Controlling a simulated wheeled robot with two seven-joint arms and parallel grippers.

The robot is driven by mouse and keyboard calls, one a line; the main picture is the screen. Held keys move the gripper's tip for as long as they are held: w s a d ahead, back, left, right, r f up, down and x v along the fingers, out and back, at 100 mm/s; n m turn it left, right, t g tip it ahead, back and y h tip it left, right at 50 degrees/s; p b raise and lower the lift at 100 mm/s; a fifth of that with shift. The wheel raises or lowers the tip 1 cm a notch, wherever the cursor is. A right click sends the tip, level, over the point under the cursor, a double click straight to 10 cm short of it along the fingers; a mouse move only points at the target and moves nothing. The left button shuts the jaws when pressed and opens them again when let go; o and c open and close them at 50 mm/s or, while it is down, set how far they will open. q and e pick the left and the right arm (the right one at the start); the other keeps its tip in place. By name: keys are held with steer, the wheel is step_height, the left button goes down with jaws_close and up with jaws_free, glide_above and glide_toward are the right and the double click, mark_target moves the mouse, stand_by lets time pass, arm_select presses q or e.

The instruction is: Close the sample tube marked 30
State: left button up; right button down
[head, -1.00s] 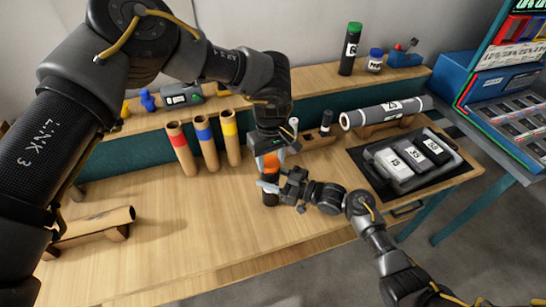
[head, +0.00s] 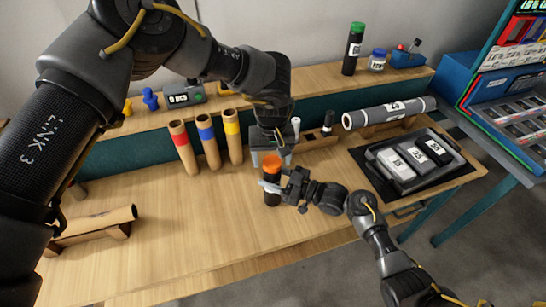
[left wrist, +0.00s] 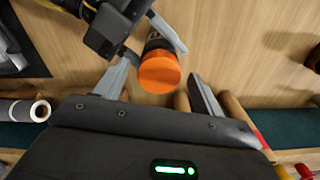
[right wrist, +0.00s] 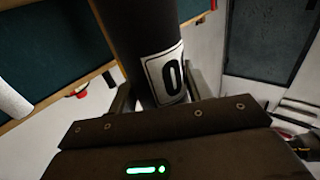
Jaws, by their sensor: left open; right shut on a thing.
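The sample tube (head: 272,198) is dark and stands upright on the bench, with an orange cap (head: 272,164) at its top. In the right wrist view its dark body (right wrist: 140,35) bears a white label; only a "0" is readable. My right gripper (head: 273,187) is shut on the tube's body below the cap. My left gripper (head: 271,154) is open, pointing down just above the cap. In the left wrist view the orange cap (left wrist: 160,74) lies between the spread fingers, apart from both. How tightly the cap sits cannot be told.
Three cardboard tubes with red, blue and yellow bands (head: 208,140) stand behind on the left. A brown roll (head: 95,222) lies on a cradle at left. A grey roll (head: 390,112) and a tray (head: 376,152) are at right. The bench front is clear.

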arm_select(q)
steer(key=shift+r, duration=2.25)
steer(key=shift+c, duration=0.4)
